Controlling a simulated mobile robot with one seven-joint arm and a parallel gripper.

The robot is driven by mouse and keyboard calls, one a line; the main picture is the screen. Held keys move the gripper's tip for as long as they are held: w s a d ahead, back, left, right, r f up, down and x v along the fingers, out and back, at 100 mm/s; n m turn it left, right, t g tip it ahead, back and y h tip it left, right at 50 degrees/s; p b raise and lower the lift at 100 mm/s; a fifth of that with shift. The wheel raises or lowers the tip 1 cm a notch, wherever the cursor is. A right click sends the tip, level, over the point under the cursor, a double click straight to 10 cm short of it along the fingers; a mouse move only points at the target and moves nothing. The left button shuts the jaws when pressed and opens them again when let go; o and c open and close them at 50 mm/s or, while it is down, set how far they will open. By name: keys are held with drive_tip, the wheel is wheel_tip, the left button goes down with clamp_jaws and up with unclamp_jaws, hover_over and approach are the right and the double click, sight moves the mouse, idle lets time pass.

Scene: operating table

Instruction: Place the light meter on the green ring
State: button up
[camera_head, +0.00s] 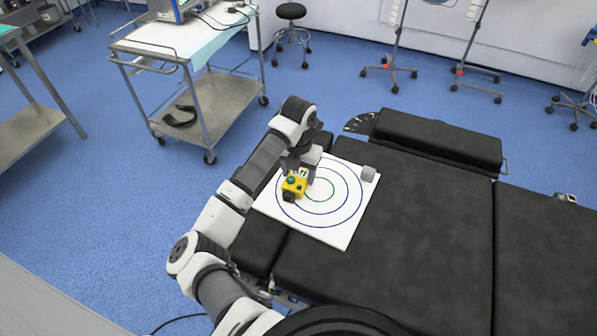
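The green ring (333,189) is the small inner circle on the board, just right of the yellow box.
The white board (337,235) also has larger blue rings and lies on a black padded operating table (420,240). A raised black cushion (438,136) lies beyond. The board's front part is clear.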

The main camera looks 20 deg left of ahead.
sight(298, 175)
drive_tip(key=o, duration=0.3)
drive_tip(key=shift+o, duration=0.2)
drive_tip(key=shift+r, duration=0.1)
wheel_tip(298, 175, up, 12)
drive_tip(key=b, duration=0.2)
drive_tip(key=shift+r, duration=0.1)
